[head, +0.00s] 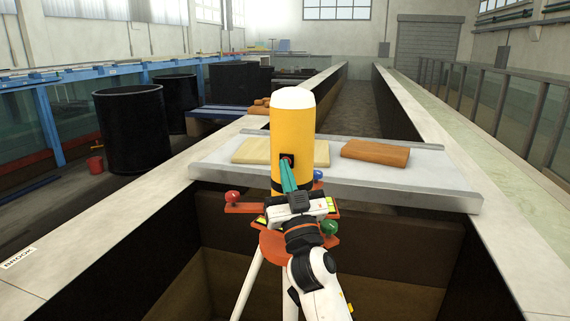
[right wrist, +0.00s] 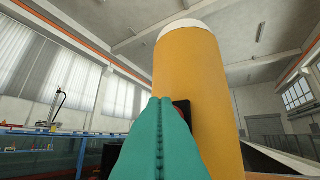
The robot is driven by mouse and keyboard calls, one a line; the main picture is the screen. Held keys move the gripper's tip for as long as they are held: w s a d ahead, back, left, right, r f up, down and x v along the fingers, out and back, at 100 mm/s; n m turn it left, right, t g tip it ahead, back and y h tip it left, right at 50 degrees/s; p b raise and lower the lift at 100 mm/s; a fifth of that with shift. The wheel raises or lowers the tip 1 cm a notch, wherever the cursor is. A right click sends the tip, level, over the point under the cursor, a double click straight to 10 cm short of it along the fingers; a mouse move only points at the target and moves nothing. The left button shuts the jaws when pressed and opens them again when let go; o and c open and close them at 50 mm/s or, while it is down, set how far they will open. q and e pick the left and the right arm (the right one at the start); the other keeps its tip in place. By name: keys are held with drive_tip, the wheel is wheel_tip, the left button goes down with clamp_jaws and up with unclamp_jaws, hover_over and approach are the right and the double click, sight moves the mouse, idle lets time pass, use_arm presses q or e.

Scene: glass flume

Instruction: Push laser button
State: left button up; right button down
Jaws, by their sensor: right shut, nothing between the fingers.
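The laser (head: 291,120) is an upright yellow cylinder with a white top, standing on an orange tripod mount. A small black panel (head: 287,157) on its near side bears a red button, mostly hidden behind my fingers. My right gripper (head: 286,166) is shut and empty, its teal fingertips pointing up at the panel. In the right wrist view, the fingertips (right wrist: 160,101) overlap the black panel (right wrist: 184,107) on the yellow laser (right wrist: 196,75), with a sliver of red beside them. I cannot tell whether they touch the button. My left gripper is not in view.
The tripod has white legs and red (head: 232,197), blue and green (head: 329,228) knobs close to my right gripper. Behind the laser, a grey slab (head: 420,183) spans the flume and bears a pale board (head: 253,151) and a brown board (head: 375,152). Black barrels (head: 133,128) stand left.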

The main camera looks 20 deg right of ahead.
drive_tip(key=shift+w+d, duration=0.1)
drive_tip(key=shift+w, duration=0.05)
idle(0.4)
drive_tip(key=shift+s+a, duration=0.3)
drive_tip(key=shift+s, duration=0.2)
drive_tip(key=s+a, duration=0.3)
drive_tip(key=s, duration=0.2)
drive_tip(key=shift+a, duration=0.2)
idle(0.4)
